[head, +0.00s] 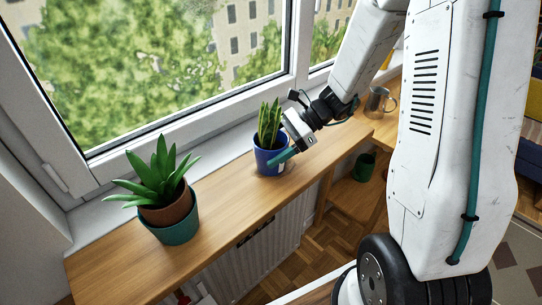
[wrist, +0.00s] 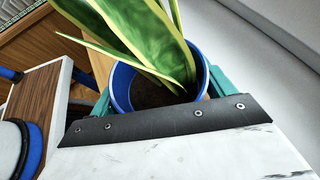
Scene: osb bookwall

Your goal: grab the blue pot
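The blue pot (head: 270,160) stands upright on the wooden sill shelf, with a tall, yellow-edged green plant in it. My gripper (head: 290,153) is at the pot, coming from the right; one teal finger shows across the pot's front. In the wrist view, the blue pot (wrist: 122,88) lies between my two teal fingers, with its dark soil and leaves above. My gripper (wrist: 160,92) looks open around the pot, with a finger on each side. A small gap seems to show at the right finger. The fingertips are hidden in the wrist view.
A teal pot (head: 177,232) with a brown inner pot and a spiky plant stands on the shelf (head: 120,264) at left. A metal mug (head: 377,102) stands behind my arm. A dark green mug (head: 364,167) sits lower right. The window frame (head: 190,112) runs behind.

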